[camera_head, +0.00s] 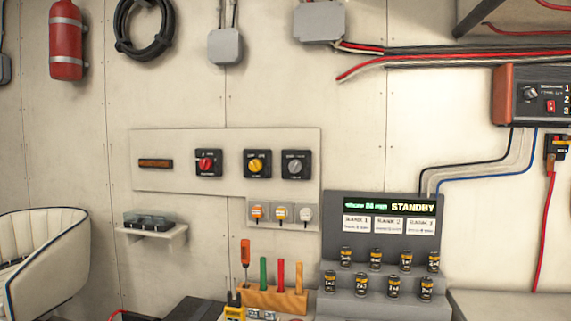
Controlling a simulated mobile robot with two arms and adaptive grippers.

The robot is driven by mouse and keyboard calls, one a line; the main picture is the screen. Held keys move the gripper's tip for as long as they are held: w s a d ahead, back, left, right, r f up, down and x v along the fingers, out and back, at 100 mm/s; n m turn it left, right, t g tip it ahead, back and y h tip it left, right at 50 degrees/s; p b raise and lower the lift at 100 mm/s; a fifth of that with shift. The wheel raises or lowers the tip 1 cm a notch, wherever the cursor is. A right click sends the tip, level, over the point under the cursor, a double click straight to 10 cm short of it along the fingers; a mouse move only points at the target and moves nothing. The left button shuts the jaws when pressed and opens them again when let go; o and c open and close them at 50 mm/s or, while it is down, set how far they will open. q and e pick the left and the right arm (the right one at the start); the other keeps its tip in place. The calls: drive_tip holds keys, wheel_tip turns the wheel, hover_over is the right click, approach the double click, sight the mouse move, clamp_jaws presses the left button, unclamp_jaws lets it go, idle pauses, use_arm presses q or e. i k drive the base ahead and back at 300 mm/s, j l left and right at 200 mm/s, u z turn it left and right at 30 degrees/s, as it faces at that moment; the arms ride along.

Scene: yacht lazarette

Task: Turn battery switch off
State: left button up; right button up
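A pale panel (225,184) on the wall carries three square black rotary switches in a row. The left one has a red knob (206,163), the middle one a yellow knob (256,165), the right one a grey knob (295,166). Their labels are too small to read, so I cannot tell which is the battery switch or each knob's exact setting. Neither of my grippers is in view.
Below the panel hang three small tags (258,212). A wooden rack (275,298) of upright tools and a grey stepped stand (380,257) with several small cylinders stand in front. A small shelf (158,232) and a white seat (40,255) are at left.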

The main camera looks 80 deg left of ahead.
sight(206, 163)
drive_tip(key=u, duration=3.25)
drive_tip(key=i+j, duration=0.2)
drive_tip(key=j+z, duration=0.05)
drive_tip(key=j, duration=0.05)
